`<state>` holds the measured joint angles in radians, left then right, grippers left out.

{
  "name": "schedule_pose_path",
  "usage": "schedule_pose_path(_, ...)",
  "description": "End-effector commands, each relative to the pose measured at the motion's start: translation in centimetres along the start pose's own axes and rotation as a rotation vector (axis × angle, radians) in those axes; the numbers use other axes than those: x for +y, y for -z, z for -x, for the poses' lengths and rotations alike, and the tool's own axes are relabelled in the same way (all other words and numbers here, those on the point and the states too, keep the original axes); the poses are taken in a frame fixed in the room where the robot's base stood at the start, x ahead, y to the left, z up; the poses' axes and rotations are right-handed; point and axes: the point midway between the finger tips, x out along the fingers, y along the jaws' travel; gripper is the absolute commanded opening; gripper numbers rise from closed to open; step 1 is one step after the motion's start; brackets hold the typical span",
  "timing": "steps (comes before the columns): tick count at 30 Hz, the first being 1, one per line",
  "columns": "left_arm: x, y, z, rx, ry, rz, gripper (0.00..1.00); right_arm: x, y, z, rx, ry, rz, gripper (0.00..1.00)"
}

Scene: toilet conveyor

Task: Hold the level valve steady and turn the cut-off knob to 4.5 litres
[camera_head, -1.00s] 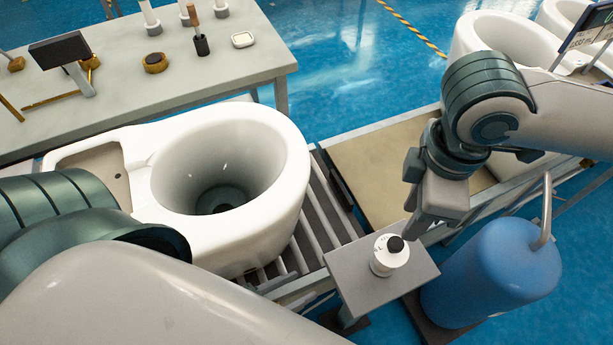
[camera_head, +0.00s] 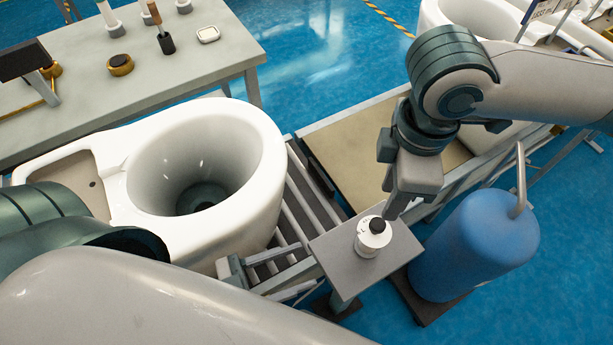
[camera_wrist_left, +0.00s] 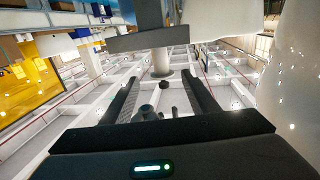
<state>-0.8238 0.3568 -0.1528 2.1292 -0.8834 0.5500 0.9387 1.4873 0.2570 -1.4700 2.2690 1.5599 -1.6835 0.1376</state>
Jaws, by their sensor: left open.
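A white round valve body (camera_head: 373,241) with a black knob (camera_head: 377,225) on top stands upright on a grey plate (camera_head: 340,254). My right gripper (camera_head: 391,211) points down at the far right side of the knob; contact and finger gap cannot be told. My left gripper (camera_head: 284,266) is left of the plate, apart from the valve, its fingers pointing toward it. In the left wrist view its fingers (camera_wrist_left: 163,101) are open with nothing held between them. The scale markings on the valve are too small to read.
A white toilet bowl (camera_head: 262,190) lies on the conveyor rollers (camera_head: 309,198) to the left. A blue tank (camera_head: 475,245) stands right of the plate. A grey workbench (camera_head: 170,85) with tools is at the back left. A tan board (camera_head: 350,150) lies behind.

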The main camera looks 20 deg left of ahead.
Motion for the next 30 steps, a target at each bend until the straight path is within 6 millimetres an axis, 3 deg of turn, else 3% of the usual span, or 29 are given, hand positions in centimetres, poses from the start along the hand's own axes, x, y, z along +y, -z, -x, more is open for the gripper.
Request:
schedule_pose_path(8, 0.0, 0.0, -0.2, 0.000, 0.001, 0.001, 0.54, 0.0, 0.0, 0.0, 0.000, 0.000, 0.000, 0.31)
schedule_pose_path(14, 0.0, 0.0, -1.5, 0.001, 0.000, 0.000, 0.54, 0.0, 0.0, 0.0, 0.000, 0.000, 0.000, 0.31)
schedule_pose_path(30, -0.1, 0.0, -9.6, 0.002, 0.000, -0.001, 0.54, 0.0, 0.0, 0.0, 0.000, 0.000, 0.000, 0.31)
